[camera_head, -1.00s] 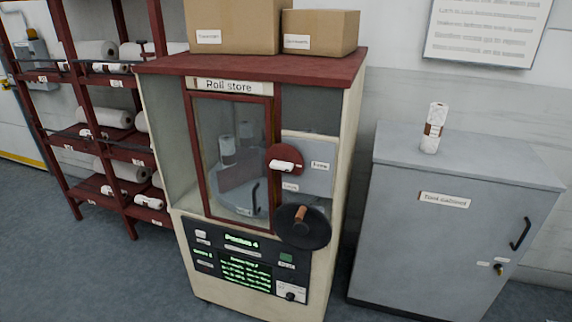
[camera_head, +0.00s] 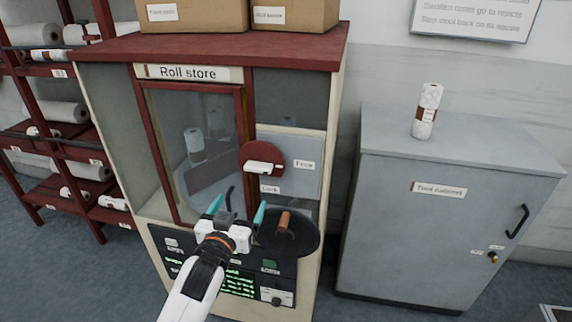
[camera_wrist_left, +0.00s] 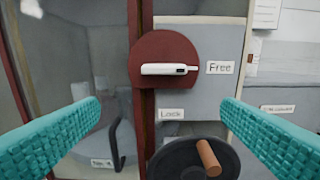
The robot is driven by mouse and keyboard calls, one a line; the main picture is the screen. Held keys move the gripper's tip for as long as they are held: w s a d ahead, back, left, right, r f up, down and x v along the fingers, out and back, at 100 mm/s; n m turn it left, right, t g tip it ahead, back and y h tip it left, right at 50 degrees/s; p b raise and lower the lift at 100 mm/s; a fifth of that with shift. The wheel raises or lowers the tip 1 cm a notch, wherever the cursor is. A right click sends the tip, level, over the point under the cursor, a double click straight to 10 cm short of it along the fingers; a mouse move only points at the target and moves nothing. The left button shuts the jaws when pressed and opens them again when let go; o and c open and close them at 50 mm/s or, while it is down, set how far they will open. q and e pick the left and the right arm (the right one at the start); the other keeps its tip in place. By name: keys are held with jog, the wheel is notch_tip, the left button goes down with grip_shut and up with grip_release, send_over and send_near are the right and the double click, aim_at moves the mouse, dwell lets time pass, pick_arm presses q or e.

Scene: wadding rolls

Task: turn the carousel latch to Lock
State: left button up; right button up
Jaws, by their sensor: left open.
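The carousel latch is a white bar handle (camera_head: 264,167) on a round dark red plate (camera_head: 251,156), on the front of the Roll store cabinet (camera_head: 200,55). In the left wrist view the white handle (camera_wrist_left: 170,69) lies level and its tip points right, at the Free label (camera_wrist_left: 220,67). The Lock label (camera_wrist_left: 171,114) is below the plate. My left gripper (camera_head: 237,207) is open and empty, in front of the cabinet and below the latch. Its teal fingers frame the latch from below in the left wrist view and do not touch it. My right gripper is not in view.
A black disc with a wooden crank knob (camera_head: 285,222) sits just below the latch. A glass door (camera_head: 195,150) with rolls behind it is to the left. A grey tool cabinet (camera_head: 430,220) with a paper roll (camera_head: 427,112) on top stands at the right.

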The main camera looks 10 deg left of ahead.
aim_at(256, 171)
pick_arm(q)
jog(key=w, duration=0.4)
jog(key=w+r+p, duration=0.1)
jog(key=w, duration=0.2)
jog(key=w+d+r+p, duration=0.1)
jog(key=w, duration=0.3)
jog(key=shift+w, duration=0.35)
jog(key=c, duration=1)
